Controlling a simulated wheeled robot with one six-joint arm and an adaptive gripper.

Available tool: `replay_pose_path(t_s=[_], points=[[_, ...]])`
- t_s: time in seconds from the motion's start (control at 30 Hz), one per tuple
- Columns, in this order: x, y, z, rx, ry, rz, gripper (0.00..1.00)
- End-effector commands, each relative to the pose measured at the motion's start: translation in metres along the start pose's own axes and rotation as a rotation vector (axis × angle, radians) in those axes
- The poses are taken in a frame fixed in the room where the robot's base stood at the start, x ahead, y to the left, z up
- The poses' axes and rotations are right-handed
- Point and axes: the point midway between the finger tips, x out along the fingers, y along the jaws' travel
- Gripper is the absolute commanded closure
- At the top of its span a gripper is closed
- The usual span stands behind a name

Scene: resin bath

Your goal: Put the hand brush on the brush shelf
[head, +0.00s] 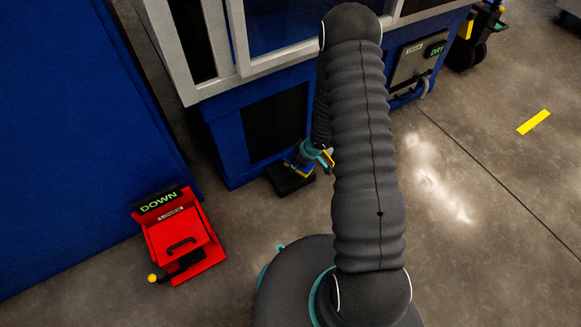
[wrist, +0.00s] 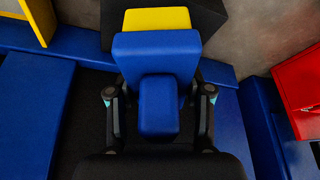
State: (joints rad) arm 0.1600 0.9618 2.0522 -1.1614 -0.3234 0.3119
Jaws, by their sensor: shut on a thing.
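The hand brush (wrist: 157,52) has a blue body and handle and a yellow end, seen in the wrist view. My gripper (wrist: 158,94) is shut on its blue handle, with one finger on each side. In the head view my gripper (head: 318,155) is partly hidden by my arm, low in front of the blue cabinet. A small black block or ledge (head: 290,181) lies just below it; a black surface (wrist: 207,14) also shows beyond the brush in the wrist view. I cannot tell whether this is the brush shelf, or whether the brush touches it.
A red pedal unit (head: 183,240) marked DOWN stands on the floor at left. The blue cabinet (head: 230,150) and a blue panel (head: 60,150) stand close by. A panel marked DRY (head: 418,60) is at upper right.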

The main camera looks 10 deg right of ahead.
Motion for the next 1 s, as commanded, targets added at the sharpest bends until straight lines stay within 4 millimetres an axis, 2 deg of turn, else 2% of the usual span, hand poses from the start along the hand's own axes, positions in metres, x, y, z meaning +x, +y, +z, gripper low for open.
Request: replay_pose_path(t_s=[0.1, 0.3, 0.43, 0.67, 1.0], points=[[0.019, 0.002, -0.014, -0.001, 0.0, 0.0, 0.88], [0.034, 0.003, -0.026, 0.001, 0.0, 0.001, 0.88], [0.043, 0.003, -0.023, 0.002, -0.001, 0.0, 0.88], [0.071, 0.003, -0.011, 0.003, 0.0, 0.0, 0.88], [0.072, 0.004, -0.01, 0.001, 0.0, 0.001, 0.88]])
